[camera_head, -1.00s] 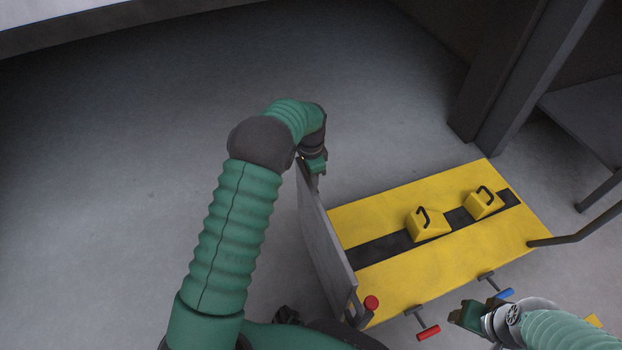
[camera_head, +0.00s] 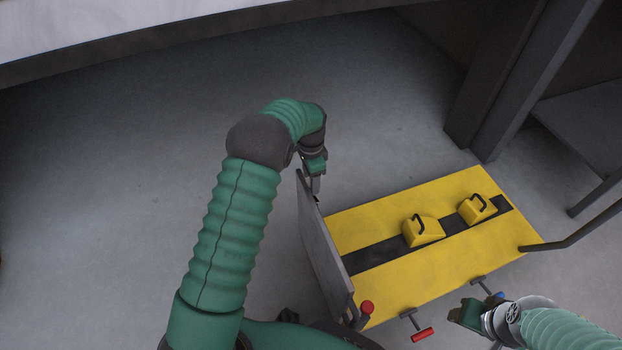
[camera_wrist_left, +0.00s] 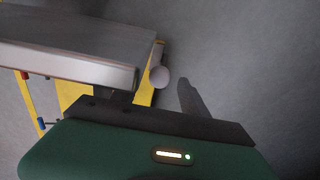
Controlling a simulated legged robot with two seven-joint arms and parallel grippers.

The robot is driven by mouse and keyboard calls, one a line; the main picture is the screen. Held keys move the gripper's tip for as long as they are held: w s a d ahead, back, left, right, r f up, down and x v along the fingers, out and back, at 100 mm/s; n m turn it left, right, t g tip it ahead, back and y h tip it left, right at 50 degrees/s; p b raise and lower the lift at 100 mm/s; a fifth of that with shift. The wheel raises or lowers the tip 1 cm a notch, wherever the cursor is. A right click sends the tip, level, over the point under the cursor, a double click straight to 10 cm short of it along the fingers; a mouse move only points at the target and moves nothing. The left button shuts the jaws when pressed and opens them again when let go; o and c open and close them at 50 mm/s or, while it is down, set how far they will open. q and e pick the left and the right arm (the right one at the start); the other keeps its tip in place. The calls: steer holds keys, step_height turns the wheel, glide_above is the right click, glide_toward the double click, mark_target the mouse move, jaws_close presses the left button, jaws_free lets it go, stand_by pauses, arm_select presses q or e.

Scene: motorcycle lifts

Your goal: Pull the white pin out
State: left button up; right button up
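The white pin (camera_wrist_left: 159,76) shows in the left wrist view as a pale rounded end beside the edge of the grey upright panel (camera_wrist_left: 75,60). I cannot make it out in the head view. My left gripper (camera_head: 316,188) is at the far top corner of that panel (camera_head: 322,245). In the wrist view its fingers (camera_wrist_left: 153,98) look apart, with the pin's end beyond the gap and not visibly touched. My right gripper (camera_head: 465,314) is near the lift's front edge; its fingers are too small to read.
The yellow lift platform (camera_head: 385,288) carries two yellow blocks (camera_head: 424,232) with black handles. A red-ended handle (camera_head: 422,334), a blue-ended handle (camera_head: 498,295) and a red knob (camera_head: 367,307) are along its front. A dark post (camera_head: 510,90) stands behind. The floor to the left is clear.

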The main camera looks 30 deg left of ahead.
arm_select(q)
steer(key=shift+f, duration=0.1)
step_height(320, 180, up, 17)
steer(key=p, duration=0.8)
steer(key=shift+p, duration=0.3)
steer(key=shift+f, duration=0.1)
steer(key=s+d+r+n+t, duration=0.1)
steer(key=s+d+n, duration=0.35)
steer(key=s, duration=0.65)
steer(key=s+d+r+n+t, duration=0.1)
steer(key=s+d+n+t, duration=0.3)
steer(key=s, duration=0.7)
step_height(320, 180, up, 34)
steer(key=s+d+g+p, duration=0.1)
steer(key=g+p, duration=0.1)
steer(key=p, duration=3.2)
steer(key=shift+f, duration=0.2)
